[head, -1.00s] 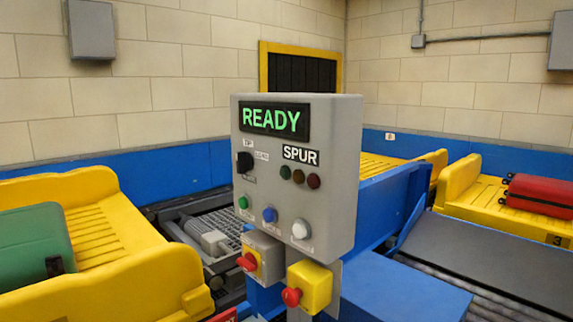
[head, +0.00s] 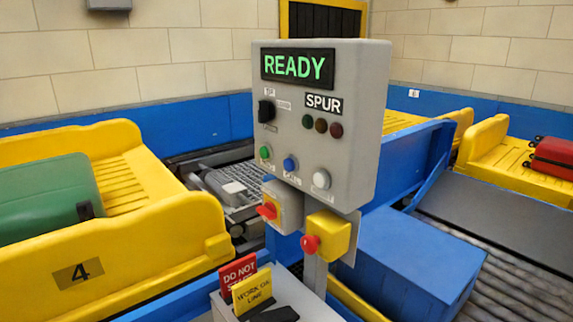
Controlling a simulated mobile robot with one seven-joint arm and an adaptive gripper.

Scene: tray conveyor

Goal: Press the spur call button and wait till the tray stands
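A grey control box (head: 350,100) labelled SPUR stands in the middle of the head view. Its display (head: 297,68) reads READY in green. Below are a black selector switch (head: 266,111) and three dim indicator lamps (head: 321,125). The lower row has a green button (head: 265,152), a blue button (head: 290,164) and a white button (head: 321,179); their small labels are hard to read. A yellow tray (head: 170,240) marked 4 stands at the left with a green suitcase (head: 45,200). Another yellow tray (head: 490,145) at the right carries a red suitcase (head: 553,158). My gripper is not in view.
Red and yellow signs (head: 245,285) stand in front. A blue block (head: 410,260) and a roller conveyor (head: 480,240) lie to the right.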

